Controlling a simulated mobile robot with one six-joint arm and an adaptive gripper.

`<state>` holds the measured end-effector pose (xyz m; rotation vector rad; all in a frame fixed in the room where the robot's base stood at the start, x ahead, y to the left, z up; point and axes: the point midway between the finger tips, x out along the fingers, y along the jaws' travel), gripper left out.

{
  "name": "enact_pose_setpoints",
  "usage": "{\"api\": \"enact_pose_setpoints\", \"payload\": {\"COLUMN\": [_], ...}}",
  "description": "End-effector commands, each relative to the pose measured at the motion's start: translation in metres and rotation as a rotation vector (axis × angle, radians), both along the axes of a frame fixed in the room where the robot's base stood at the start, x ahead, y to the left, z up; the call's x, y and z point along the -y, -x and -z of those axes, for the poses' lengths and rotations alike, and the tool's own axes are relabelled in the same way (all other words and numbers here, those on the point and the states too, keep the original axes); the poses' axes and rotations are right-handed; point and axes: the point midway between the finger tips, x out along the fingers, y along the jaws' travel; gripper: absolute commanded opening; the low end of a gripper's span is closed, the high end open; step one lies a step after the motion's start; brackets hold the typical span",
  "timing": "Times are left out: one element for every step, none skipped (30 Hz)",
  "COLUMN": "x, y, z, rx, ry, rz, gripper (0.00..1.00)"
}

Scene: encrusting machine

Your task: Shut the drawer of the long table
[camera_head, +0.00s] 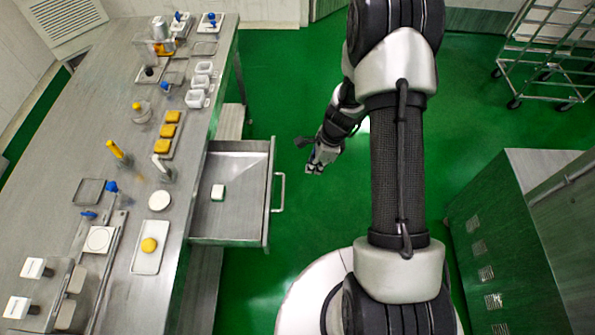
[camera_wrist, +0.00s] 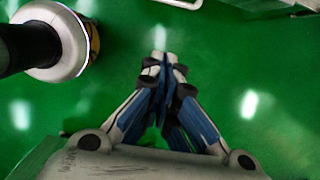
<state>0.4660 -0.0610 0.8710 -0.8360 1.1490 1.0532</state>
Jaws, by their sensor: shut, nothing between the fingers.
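The long table (camera_head: 124,218) is steel and runs down the left of the head view. Its drawer (camera_head: 233,226) is pulled out to the right, towards my arm. A bar handle (camera_head: 279,192) is on the drawer's front.
Trays, bottles and yellow pieces stand on the tabletop, such as a white tray with a yellow ball (camera_head: 150,261). A steel cabinet (camera_head: 520,240) stands at the right and a wheeled rack (camera_head: 550,50) at the top right. Green floor (camera_head: 290,90) is clear beyond the drawer.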

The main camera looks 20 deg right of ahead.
Motion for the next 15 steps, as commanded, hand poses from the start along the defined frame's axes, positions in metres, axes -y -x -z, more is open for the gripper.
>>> {"api": "enact_pose_setpoints", "payload": {"x": [0.0,-0.001,-0.002,-0.003,-0.004,-0.005,-0.007,-0.008,-0.01,-0.012,-0.013,-0.015,-0.017,-0.018,-0.02], "y": [0.0,0.0,0.0,0.0,0.0,0.0,-0.001,-0.002,-0.002,-0.002,-0.003,-0.003,-0.004,-0.004,-0.005], "z": [0.005,0.008,0.012,0.017,0.022,0.029,0.035,0.041,0.05,0.057,0.064,0.072,0.078,0.085,0.093], "rx": [-0.003,-0.003,-0.003,-0.003,-0.004,-0.005,-0.004,-0.005,-0.005,-0.005,-0.004,-0.004,-0.004,-0.004,-0.003], "ry": [0.0,0.0,-0.001,-0.001,0.0,-0.001,-0.001,-0.001,0.0,0.0,0.0,-0.001,-0.001,-0.001,-0.001], "rz": [0.004,0.005,0.005,0.005,0.005,0.004,0.003,0.003,0.002,0.002,0.001,0.002,0.001,0.001,0.002], "gripper": [0.0,0.0,0.0,0.0,0.0,0.0,0.0,0.0,0.0,0.0,0.0,0.0,0.0,0.0,0.0]}}
